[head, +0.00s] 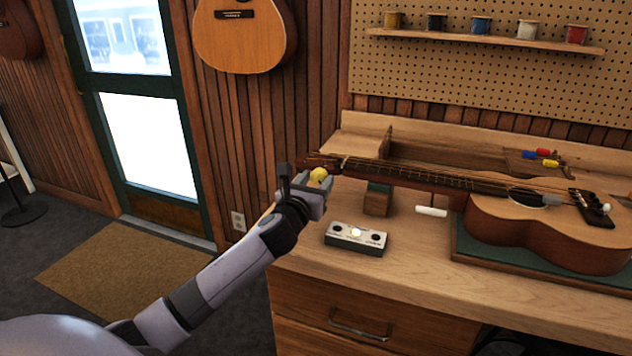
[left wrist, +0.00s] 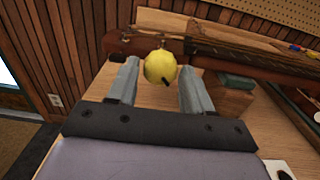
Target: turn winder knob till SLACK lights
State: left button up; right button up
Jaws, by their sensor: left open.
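The yellow winder knob (head: 318,175) is at the headstock end of the ukulele (head: 540,229), which lies on the bench with its neck pointing left. In the left wrist view the knob (left wrist: 160,66) is between the two fingertips, with a small dark mark on it. My left gripper (head: 306,181) is open around the knob; a gap shows on each side in the wrist view. A pale box (head: 356,239) with three round lamps sits on the bench. Its middle lamp glows pale yellow and the outer two are dark; its labels are too small to read.
A wooden neck support (head: 377,200) with a green top stands under the neck. A white cylinder (head: 431,211) is beside the ukulele body. A green mat (head: 480,252) lies under the body. The bench (head: 420,290) is bare at the front.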

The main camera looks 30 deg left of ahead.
pick_arm(q)
jog(key=shift+w, duration=0.2)
jog(key=c, duration=0.8)
